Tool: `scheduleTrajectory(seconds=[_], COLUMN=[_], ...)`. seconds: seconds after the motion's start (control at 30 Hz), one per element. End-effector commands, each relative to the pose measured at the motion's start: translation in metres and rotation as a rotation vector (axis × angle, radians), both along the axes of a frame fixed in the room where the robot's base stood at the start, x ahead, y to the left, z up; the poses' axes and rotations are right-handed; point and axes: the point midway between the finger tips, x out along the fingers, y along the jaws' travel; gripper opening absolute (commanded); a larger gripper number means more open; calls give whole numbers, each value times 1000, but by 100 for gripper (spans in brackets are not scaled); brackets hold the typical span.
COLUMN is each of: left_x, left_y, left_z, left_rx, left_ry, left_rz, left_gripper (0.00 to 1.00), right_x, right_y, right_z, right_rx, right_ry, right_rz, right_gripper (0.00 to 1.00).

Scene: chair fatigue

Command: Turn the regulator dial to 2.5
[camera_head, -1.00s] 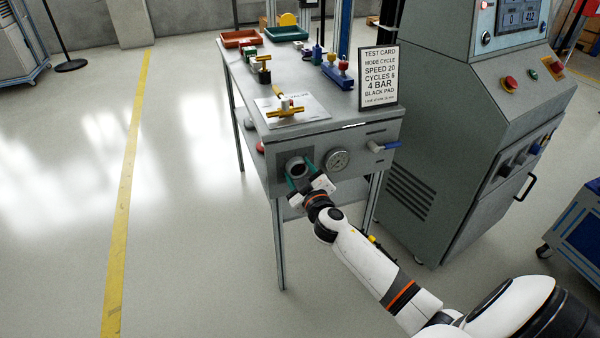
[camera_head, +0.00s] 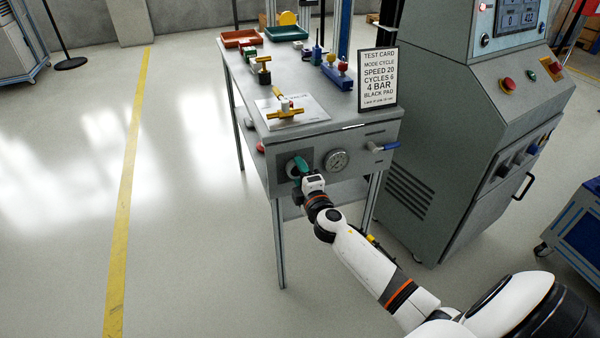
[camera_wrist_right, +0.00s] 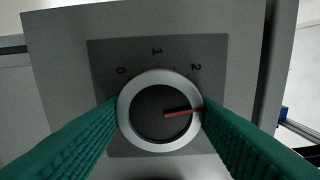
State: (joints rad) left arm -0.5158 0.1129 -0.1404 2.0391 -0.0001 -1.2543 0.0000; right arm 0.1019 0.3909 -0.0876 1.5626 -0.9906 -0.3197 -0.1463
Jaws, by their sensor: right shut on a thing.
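The regulator dial (camera_wrist_right: 150,100) is a round knob with a light rim, dark face and red pointer, on a dark square plate (camera_wrist_right: 105,60) marked 0, 1 and 2. In the right wrist view the pointer lies just past the 2 mark, pointing right; any marks beyond 2 are hidden by a finger. My right gripper (camera_wrist_right: 160,112) has its green fingers on opposite sides of the dial, shut on its rim. In the head view the right gripper (camera_head: 299,168) is at the bench's front panel and partly covers the dial (camera_head: 291,168). My left gripper is not in view.
A pressure gauge (camera_head: 337,160) and a blue-handled valve (camera_head: 382,147) sit right of the dial. A test card (camera_head: 378,78) reading 4 BAR stands on the bench (camera_head: 310,72). A grey machine cabinet (camera_head: 465,125) stands at right.

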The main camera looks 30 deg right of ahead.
Motion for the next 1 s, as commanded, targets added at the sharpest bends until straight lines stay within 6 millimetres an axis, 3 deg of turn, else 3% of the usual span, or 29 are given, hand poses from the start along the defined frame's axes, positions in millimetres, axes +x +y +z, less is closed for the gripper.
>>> scheduleTrajectory(seconds=[0.4, 1.0], left_x=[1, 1], left_y=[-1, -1], left_z=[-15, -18], left_rx=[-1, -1], left_ry=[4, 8], left_rz=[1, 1], left_gripper=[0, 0], right_x=[0, -1], right_y=[0, 1], right_z=[-2, -2], right_rx=[-203, -236], right_ry=[52, 61], right_rz=[1, 2], right_gripper=[31, 31])
